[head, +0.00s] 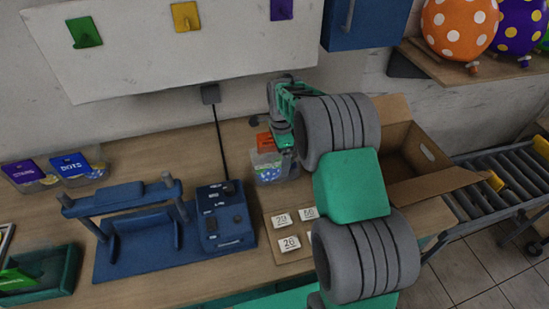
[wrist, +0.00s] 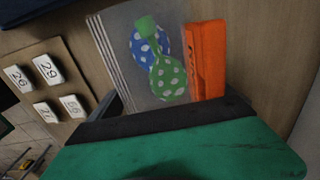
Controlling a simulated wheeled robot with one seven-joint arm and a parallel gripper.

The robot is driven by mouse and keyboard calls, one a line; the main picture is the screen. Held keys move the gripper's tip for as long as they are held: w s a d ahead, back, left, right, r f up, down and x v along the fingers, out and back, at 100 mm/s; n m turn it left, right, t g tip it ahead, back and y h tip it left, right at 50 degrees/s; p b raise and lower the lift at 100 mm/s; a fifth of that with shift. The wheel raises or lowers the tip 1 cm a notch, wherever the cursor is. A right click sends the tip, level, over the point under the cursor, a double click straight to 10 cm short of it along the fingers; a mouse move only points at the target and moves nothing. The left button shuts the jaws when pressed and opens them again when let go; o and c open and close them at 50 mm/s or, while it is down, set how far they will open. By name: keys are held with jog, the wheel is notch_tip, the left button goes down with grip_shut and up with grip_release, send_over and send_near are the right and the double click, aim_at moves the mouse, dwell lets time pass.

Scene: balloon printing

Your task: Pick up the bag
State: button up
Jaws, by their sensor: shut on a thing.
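The bag (head: 268,172) is a clear pouch with an orange strip along one end and printed blue and green dotted balloons. In the head view it is at the back middle of the table, left of my arm. In the wrist view the bag (wrist: 160,62) fills the upper middle, with its orange strip at the right. My gripper (head: 284,147) is shut on the bag. The wrist view hides the contact behind my green gripper body. I cannot tell whether the bag touches the table.
A blue press machine (head: 225,222) stands left of the bag. Numbered white tiles (head: 289,243) lie on a board in front. An open cardboard box (head: 412,150) is at the right, beside a roller conveyor (head: 500,187). A tray with packs (head: 50,170) is at the far left.

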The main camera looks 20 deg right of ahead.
jog(key=c, duration=0.3)
jog(key=shift+r, duration=0.15)
jog(key=shift+r, duration=0.7)
jog(key=s+a+r+b, duration=0.1)
jog(key=s+r+b, duration=0.4)
jog(key=s+r, duration=0.6)
jog(key=s, duration=0.3)
jog(key=shift+r, duration=0.15)
